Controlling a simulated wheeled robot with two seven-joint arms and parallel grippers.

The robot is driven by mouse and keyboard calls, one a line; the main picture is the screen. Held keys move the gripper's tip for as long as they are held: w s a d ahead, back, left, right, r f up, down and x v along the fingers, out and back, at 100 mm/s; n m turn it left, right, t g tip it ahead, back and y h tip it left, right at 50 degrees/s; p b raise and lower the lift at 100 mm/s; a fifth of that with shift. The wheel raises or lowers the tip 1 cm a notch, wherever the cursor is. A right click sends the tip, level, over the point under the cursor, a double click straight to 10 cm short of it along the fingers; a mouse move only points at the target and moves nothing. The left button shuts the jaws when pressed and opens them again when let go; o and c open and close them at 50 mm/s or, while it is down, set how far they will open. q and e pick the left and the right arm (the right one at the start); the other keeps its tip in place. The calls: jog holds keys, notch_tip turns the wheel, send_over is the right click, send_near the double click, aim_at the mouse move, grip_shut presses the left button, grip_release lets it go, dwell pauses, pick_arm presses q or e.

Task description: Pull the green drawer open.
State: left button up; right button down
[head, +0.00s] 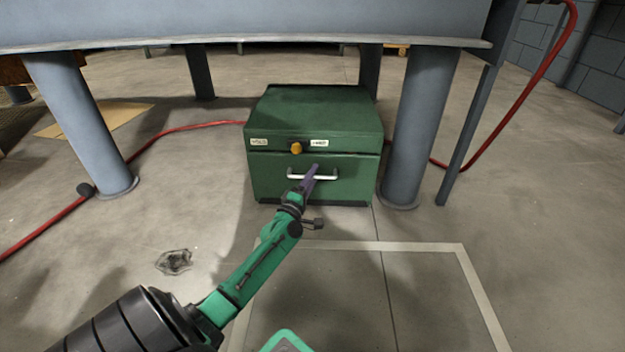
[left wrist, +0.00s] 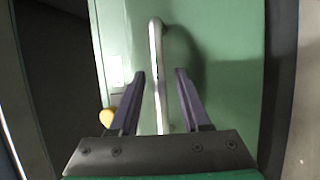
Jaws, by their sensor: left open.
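The green drawer (head: 270,175) is the lower front of a green metal cabinet under a large grey structure. It looks shut, its front in line with the cabinet. Its pale bar handle (head: 325,177) runs across the drawer front. My left gripper (head: 310,177) is at the handle. In the left wrist view, the handle (left wrist: 155,60) passes between the two purple fingers of the open left gripper (left wrist: 160,85), with a gap on each side. The green drawer face (left wrist: 215,50) is behind it. My right gripper is not in view.
An orange knob (head: 296,148) and two pale labels are on the cabinet front above the handle. Thick grey legs (head: 420,125) stand on both sides. A red hose (head: 180,128) runs along the floor. The floor before the cabinet is clear, with a pale painted outline (head: 470,275).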

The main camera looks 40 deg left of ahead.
pick_arm(q)
grip_shut()
dwell(1.3)
